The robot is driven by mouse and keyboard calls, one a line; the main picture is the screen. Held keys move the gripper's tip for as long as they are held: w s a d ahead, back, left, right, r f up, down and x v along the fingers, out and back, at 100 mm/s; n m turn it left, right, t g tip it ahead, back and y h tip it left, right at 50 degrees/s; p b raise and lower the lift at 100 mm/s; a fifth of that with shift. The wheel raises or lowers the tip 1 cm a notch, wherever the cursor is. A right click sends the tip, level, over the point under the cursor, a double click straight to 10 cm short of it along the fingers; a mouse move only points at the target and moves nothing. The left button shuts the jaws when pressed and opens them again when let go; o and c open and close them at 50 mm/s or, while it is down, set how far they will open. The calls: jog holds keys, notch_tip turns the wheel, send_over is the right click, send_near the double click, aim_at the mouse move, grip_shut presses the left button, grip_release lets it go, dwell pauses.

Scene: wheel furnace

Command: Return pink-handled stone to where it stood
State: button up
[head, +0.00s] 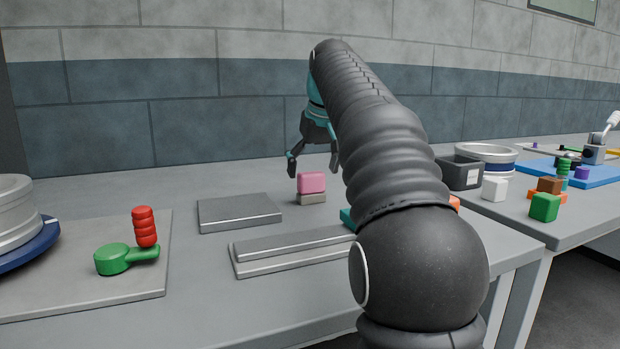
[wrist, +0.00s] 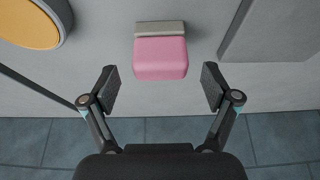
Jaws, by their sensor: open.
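The pink-handled stone (head: 311,187) stands upright on the grey table, its pink block on top of a thin grey stone base. In the wrist view the pink-handled stone (wrist: 160,54) is at the top middle, ahead of and between the fingers. My gripper (head: 313,165) is above the stone in the head view, fingers spread and apart from it. In the wrist view my gripper (wrist: 160,90) is open with nothing between its pads.
A flat grey plate (head: 238,212) lies left of the stone, and a long grey bar block (head: 295,250) lies nearer. A green piece (head: 112,259) and a red ribbed piece (head: 145,226) are at left. A dark box (head: 459,172) stands right of my arm.

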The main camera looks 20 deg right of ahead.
jog(key=p+v, duration=0.1)
jog(key=v, duration=0.6)
jog(key=shift+p, duration=0.4)
jog(key=shift+a, duration=0.1)
